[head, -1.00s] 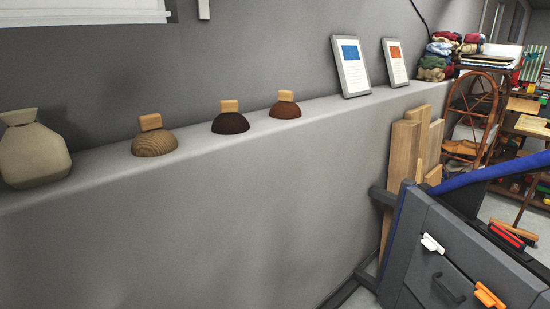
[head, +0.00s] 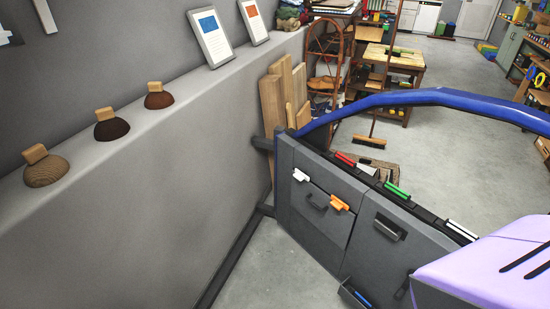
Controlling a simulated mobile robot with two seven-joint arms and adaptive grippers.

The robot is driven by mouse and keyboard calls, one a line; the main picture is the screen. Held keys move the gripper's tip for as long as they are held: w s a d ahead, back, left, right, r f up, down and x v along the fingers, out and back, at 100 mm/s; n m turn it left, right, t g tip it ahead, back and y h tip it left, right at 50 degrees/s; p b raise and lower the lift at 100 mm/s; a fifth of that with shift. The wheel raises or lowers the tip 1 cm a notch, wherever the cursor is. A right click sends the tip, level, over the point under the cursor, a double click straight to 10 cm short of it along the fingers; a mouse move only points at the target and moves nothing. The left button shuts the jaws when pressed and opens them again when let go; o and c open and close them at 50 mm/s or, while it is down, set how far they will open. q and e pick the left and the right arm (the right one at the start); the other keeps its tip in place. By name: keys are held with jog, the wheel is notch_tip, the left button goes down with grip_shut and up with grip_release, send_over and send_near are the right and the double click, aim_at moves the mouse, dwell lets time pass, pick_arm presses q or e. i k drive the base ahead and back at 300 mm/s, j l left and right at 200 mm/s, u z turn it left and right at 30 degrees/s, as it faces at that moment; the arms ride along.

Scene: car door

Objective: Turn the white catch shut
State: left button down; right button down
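The white catch (head: 301,175) is a small white piece on the upper left of the grey car door panel (head: 362,222). It looks tilted, and whether it is open or shut is too small to tell. Neither of my grippers shows in the head view.
The door stands on a dark floor frame (head: 233,262) beside a grey wall ledge (head: 130,140) with wooden domes and picture frames. Red (head: 345,159) and green (head: 397,190) pieces lie along the door's top edge. A lilac body (head: 490,268) fills the lower right.

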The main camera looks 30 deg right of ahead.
aim_at(300, 176)
jog(key=z, duration=0.45)
jog(key=i+z, duration=0.15)
jog(key=z, duration=0.25)
jog(key=i+z, duration=0.2)
jog(key=z, duration=0.15)
jog(key=i+z, duration=0.15)
jog(key=z, duration=0.25)
jog(key=i+j, duration=0.15)
jog(key=i, duration=0.2)
jog(key=i+j, duration=0.15)
jog(key=i, duration=0.25)
